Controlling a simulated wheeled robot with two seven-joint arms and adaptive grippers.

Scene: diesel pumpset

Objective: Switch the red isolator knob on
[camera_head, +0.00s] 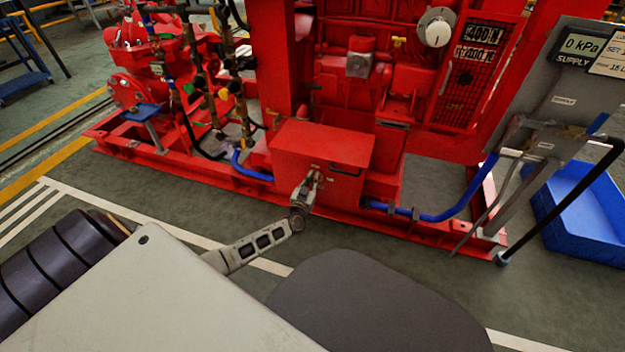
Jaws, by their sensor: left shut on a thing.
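A red box (318,146) stands low at the front of the red pumpset. The red isolator knob is on its front face, where my left gripper (313,180) is. The gripper reaches in from the lower left and is shut on the knob. Its fingers cover the knob, so the knob's shape and turned position cannot be made out. My right gripper is not in view.
Blue hoses run along the red base frame (230,181) on both sides of the box. A grey panel stand (563,98) with a pressure display and a lever stands at the right. A blue crate (580,228) lies beside it. The green floor in front is mostly clear.

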